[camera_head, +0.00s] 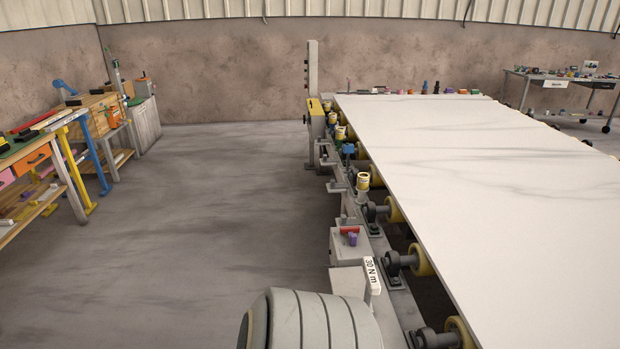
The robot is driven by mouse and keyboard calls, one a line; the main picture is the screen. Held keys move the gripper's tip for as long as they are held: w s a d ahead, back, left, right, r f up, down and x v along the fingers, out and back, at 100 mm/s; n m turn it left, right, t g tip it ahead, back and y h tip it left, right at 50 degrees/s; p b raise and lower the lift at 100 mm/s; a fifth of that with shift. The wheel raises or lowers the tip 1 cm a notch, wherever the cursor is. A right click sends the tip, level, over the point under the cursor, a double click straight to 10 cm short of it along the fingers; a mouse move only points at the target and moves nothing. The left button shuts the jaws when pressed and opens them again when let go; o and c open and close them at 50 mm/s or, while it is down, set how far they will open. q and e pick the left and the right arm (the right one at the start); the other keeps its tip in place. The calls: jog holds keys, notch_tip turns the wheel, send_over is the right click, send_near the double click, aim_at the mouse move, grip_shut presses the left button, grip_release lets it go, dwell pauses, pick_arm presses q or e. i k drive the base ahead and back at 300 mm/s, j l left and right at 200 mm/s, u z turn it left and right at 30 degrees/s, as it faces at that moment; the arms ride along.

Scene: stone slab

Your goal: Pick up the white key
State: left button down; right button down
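A small white piece marked "30 N m" (372,276) stands at the near left side of the roller frame, by a light grey box. It may be the white key, but its full shape does not show and I cannot tell for certain. No other thing in view is clearly a white key. Neither of my grippers is in view.
A large white stone slab (490,170) lies on yellow-and-black rollers (421,260). A red item (350,230) and a purple item sit on a grey box (350,248). Workbenches stand left; the floor (190,240) between is clear.

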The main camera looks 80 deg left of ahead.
aim_at(373, 284)
jog(key=l+u, duration=0.1)
jog(key=u, duration=2.5)
